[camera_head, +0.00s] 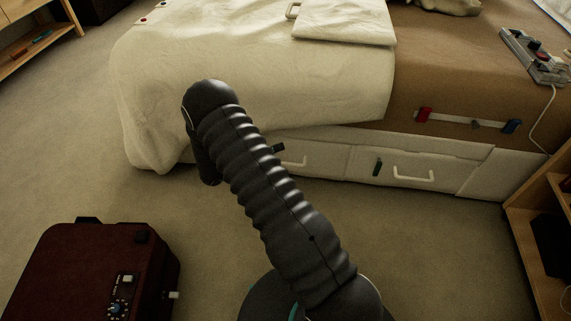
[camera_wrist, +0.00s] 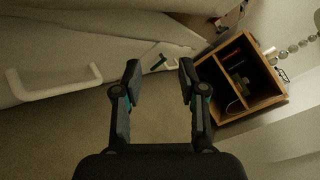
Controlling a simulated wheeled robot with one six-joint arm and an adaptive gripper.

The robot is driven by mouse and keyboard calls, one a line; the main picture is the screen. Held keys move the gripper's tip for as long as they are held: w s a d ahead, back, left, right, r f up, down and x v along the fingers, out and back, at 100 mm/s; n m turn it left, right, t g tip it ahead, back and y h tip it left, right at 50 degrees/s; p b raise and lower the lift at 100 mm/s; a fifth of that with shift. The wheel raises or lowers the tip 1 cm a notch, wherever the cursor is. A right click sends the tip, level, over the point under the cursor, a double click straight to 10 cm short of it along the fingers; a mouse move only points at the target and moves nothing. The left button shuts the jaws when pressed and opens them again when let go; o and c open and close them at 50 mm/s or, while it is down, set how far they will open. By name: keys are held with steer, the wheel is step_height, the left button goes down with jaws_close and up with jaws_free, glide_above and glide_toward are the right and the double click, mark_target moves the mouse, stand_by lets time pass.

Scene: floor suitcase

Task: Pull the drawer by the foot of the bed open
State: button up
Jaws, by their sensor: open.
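Two pale drawers sit in the bed's base, both looking shut. The left drawer's white handle (camera_head: 293,162) is partly hidden behind my arm in the head view. The right drawer's white handle (camera_head: 413,176) is in full view, with a dark green piece to its left. In the wrist view a near white handle (camera_wrist: 55,84) lies left of my gripper (camera_wrist: 160,72), apart from it. A farther pale handle shows beyond the fingertips. My gripper is open with nothing between its fingers; in the head view my arm mostly hides it.
A dark red suitcase (camera_head: 90,270) stands on the carpet at lower left. A wooden shelf unit (camera_head: 535,230) stands at right, and its compartments show in the wrist view. A white blanket (camera_head: 250,70) hangs over the bed's side. Carpet before the drawers is clear.

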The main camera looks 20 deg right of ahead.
step_height(320, 180, down, 11)
steer(key=w+a+n+t, duration=0.1)
steer(key=a+n+t, duration=0.1)
steer(key=n+t, duration=0.75)
steer(key=n, duration=0.4)
glide_toward(285, 164)
steer(key=shift+y, duration=0.3)
steer(key=p+x, duration=0.1)
steer(key=x, duration=0.9)
steer(key=shift+w+d, duration=0.15)
jaws_close()
